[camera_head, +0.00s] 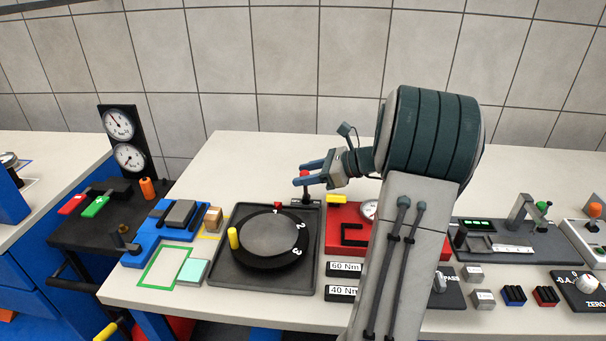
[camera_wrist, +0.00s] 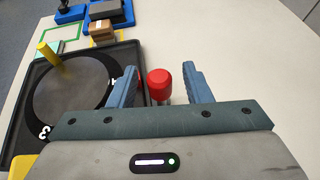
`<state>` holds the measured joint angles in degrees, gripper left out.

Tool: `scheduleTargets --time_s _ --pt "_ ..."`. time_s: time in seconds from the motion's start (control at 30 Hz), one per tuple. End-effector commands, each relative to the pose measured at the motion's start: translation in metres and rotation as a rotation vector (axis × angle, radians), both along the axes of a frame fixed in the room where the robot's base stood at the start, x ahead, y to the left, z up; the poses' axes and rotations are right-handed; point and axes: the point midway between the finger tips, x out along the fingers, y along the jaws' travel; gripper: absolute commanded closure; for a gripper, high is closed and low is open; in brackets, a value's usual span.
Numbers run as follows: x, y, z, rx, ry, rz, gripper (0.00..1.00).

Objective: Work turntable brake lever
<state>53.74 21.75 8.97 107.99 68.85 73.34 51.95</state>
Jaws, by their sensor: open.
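The brake lever (camera_head: 306,188) is a thin upright post at the back right corner of the turntable's black tray. Its red knob (camera_wrist: 159,83) shows between my fingers in the wrist view, with a gap on each side. My gripper (camera_head: 308,172) is open, its blue fingers level with the knob. The turntable (camera_head: 268,236) is a black ring with a grey disc, white numbers and a yellow peg (camera_head: 234,238). A red pointer (camera_head: 278,205) sits at its back edge. The lever's foot is hidden in the wrist view.
A red box with a gauge (camera_head: 336,238) stands right of the tray, partly hidden by my arm. A blue fixture (camera_head: 150,248) and a wooden block (camera_head: 213,219) lie to the left. The table behind the tray (camera_head: 250,160) is clear.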

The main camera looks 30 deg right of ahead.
Motion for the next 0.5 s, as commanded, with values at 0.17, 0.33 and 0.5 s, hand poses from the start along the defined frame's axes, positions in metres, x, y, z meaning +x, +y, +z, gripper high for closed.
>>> scheduleTargets --time_s 0.17,0.33,0.5 --pt "-0.021 -0.022 0.014 -0.002 -0.001 -0.006 0.55" --pt "-0.047 -0.048 0.030 -0.002 -0.001 -0.003 0.55" --pt "-0.068 -0.068 0.043 -0.003 -0.001 -0.001 0.55"
